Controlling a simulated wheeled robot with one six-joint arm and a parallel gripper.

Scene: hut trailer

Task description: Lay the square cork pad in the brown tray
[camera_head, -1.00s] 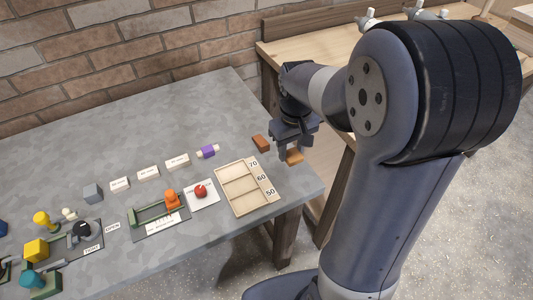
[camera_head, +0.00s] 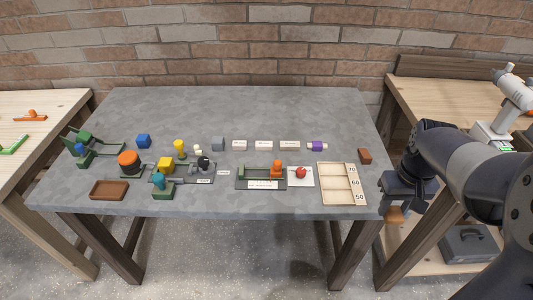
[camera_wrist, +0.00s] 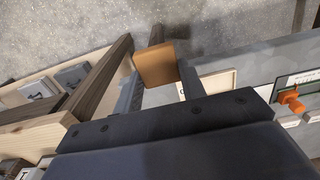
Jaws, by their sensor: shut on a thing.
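The square cork pad is held in my gripper; in the wrist view the orange-brown pad (camera_wrist: 156,64) sits between the two fingertips. My gripper (camera_head: 396,208) is shut on it, off the right edge of the grey table, and the pad (camera_head: 395,215) shows below the jaws in the head view. The brown tray (camera_head: 109,190) lies at the front left of the grey table, shallow and apparently empty. It is far to the left of my gripper and is not seen in the wrist view.
Between them on the grey table (camera_head: 250,115) stand a wooden sectioned tray (camera_head: 322,185), a red ball on a white card (camera_head: 301,173), a green-and-orange fixture (camera_head: 277,169) and an orange-topped black cylinder (camera_head: 129,162). The table's back is clear.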

